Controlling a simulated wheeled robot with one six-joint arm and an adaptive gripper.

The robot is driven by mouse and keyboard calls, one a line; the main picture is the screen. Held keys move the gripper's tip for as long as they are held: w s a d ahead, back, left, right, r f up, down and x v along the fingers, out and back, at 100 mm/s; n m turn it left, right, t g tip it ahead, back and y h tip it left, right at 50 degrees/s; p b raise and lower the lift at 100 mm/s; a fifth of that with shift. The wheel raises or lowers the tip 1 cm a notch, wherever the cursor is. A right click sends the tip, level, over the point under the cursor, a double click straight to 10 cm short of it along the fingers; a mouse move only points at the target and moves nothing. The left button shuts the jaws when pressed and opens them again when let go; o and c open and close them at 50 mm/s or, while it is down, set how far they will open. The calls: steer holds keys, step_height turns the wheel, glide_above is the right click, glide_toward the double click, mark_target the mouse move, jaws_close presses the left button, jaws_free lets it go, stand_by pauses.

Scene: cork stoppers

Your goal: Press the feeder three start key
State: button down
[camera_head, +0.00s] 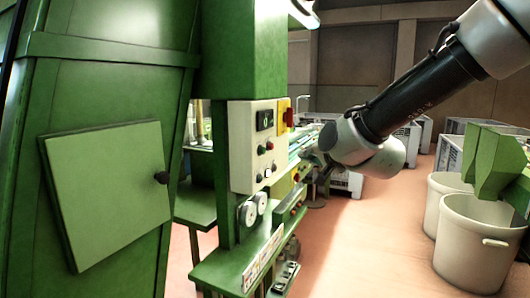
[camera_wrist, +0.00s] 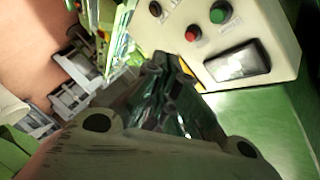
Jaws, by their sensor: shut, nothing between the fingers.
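A cream control box (camera_head: 245,150) is fixed to the green machine, with small buttons and a dark display (camera_head: 264,120) on its front. In the wrist view the box (camera_wrist: 270,25) shows a green button (camera_wrist: 220,12), a red button (camera_wrist: 193,33), a black button (camera_wrist: 155,8) and a lit display window (camera_wrist: 238,62). I cannot read which one is the feeder three start key. My gripper (camera_wrist: 168,68) is shut and empty, its tips in front of the box's edge in the wrist view, near the red button. Contact cannot be told.
A yellow box with a red knob (camera_head: 287,117) sits beside the control box. Round gauges (camera_head: 247,213) and a green ledge (camera_head: 240,262) lie below it. White bins (camera_head: 472,250) stand at the right. Open floor (camera_head: 350,250) lies between.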

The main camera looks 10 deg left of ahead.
steer(key=w+a, duration=0.3)
steer(key=a, duration=0.5)
steer(key=shift+a, duration=0.2)
stand_by(1.3)
steer(key=shift+w+a, duration=0.1)
steer(key=shift+a, duration=0.2)
steer(key=shift+w+a, duration=0.15)
steer(key=shift+a, duration=0.25)
stand_by(0.7)
steer(key=shift+d, duration=0.15)
steer(key=shift+s+d, duration=0.3)
steer(key=shift+d, duration=0.4)
steer(key=shift+d, duration=0.1)
steer(key=shift+s+d, duration=0.3)
steer(key=shift+d, duration=0.45)
steer(key=shift+s+d, duration=0.25)
steer(key=shift+d, duration=0.45)
steer(key=shift+s+d, duration=0.3)
steer(key=shift+d, duration=0.45)
